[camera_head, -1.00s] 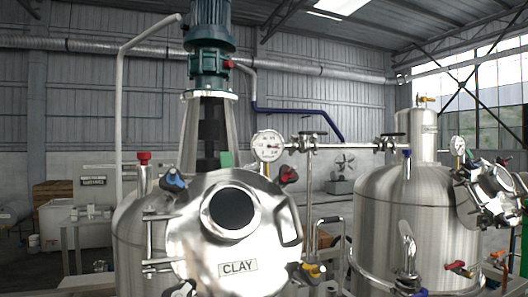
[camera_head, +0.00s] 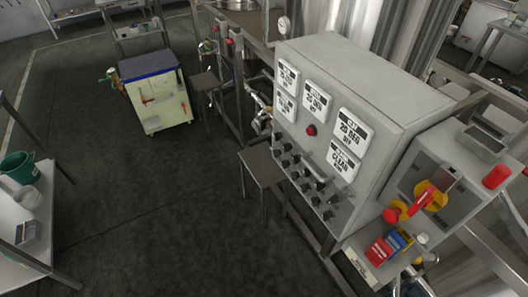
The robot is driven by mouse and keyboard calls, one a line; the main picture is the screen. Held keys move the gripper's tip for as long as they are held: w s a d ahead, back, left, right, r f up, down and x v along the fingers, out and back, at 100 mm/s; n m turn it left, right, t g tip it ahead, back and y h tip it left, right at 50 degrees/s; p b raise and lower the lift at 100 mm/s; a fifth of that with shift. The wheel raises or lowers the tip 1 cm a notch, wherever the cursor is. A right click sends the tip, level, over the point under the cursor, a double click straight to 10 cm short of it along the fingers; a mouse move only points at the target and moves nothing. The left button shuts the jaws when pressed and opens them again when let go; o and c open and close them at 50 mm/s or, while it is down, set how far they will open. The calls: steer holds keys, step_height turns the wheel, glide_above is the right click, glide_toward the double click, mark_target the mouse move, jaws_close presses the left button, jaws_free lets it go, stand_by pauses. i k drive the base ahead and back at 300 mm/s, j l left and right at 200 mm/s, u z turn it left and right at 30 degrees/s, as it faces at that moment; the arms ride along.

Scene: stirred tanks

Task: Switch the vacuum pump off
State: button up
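No part that I can surely name the vacuum pump shows. A grey control cabinet (camera_head: 345,85) stands right of centre, with several white display plates, one reading "20 DEG", a red button (camera_head: 311,130) and rows of dark knobs (camera_head: 300,180) below. To its right, a smaller grey box (camera_head: 455,160) carries a red rotary handle (camera_head: 418,203) on a yellow plate. Below the handle are red and blue parts (camera_head: 385,246), and a red button (camera_head: 496,177) sits on the box's right part. Which control belongs to the pump, I cannot tell. My gripper is not in view.
A white wheeled cabinet (camera_head: 157,104) with a dark blue top stands at the upper left of centre. A small stool (camera_head: 262,163) stands before the control cabinet. A white table (camera_head: 28,215) with a green bucket (camera_head: 20,168) is at the left edge. Dark floor between is clear.

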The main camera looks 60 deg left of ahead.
mark_target(334, 199)
steer(key=u, duration=1.8)
